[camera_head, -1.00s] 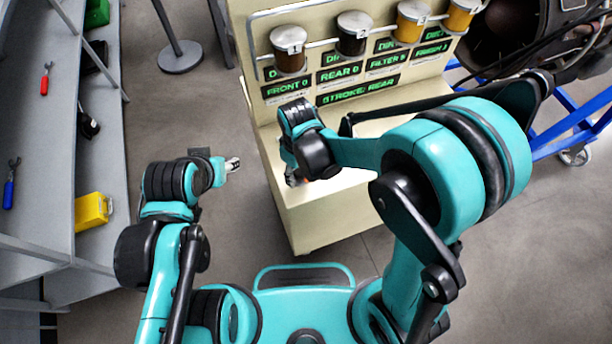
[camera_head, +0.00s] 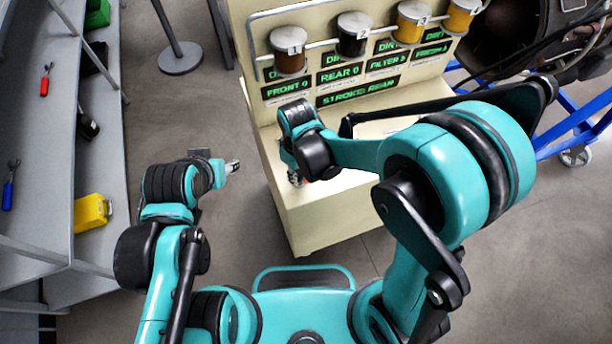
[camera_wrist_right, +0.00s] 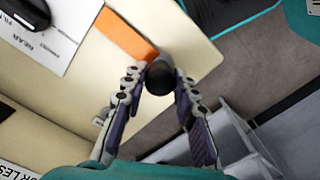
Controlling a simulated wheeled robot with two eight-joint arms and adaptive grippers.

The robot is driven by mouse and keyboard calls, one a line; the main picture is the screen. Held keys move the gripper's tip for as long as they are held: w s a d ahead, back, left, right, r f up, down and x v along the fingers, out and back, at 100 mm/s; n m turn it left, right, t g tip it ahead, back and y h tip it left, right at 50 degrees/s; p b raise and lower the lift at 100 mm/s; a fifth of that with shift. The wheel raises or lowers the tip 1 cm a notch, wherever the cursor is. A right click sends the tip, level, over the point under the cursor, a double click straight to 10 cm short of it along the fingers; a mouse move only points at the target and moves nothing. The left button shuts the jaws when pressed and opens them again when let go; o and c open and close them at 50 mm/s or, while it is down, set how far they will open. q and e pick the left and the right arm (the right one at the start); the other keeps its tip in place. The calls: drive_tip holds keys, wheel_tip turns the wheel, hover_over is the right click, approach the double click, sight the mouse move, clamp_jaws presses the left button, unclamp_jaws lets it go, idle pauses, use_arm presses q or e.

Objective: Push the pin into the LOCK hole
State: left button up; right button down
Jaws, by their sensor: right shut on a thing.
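In the right wrist view, my right gripper (camera_wrist_right: 158,88) is shut on a dark pin with a round black knob (camera_wrist_right: 159,77), held between its fingertips. The pin is over the edge of the cream bench top, beside an orange block or plate (camera_wrist_right: 127,35); I cannot tell whether they touch. In the head view, my right gripper (camera_head: 295,178) is mostly hidden behind its own wrist at the bench's left edge. No LOCK hole or LOCK label can be made out. My left gripper (camera_head: 233,166) hangs over the floor left of the bench, apart from it; its jaws are too small to judge.
The cream bench (camera_head: 330,212) has a back panel with several lidded jars and green-lit labels such as "STROKE: REAR". A paper sheet (camera_wrist_right: 45,35) lies on its top. A grey shelf (camera_head: 45,125) with a yellow box (camera_head: 92,211) stands left. Floor between is clear.

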use_arm(q)
drive_tip(key=shift+r+p, duration=0.45)
drive_tip(key=shift+p, duration=0.05)
use_arm(e)
drive_tip(key=shift+r, duration=0.65)
drive_tip(key=shift+r+p, duration=2.5)
drive_tip(key=shift+r, duration=0.9)
use_arm(q)
wheel_tip(320, 180, up, 5)
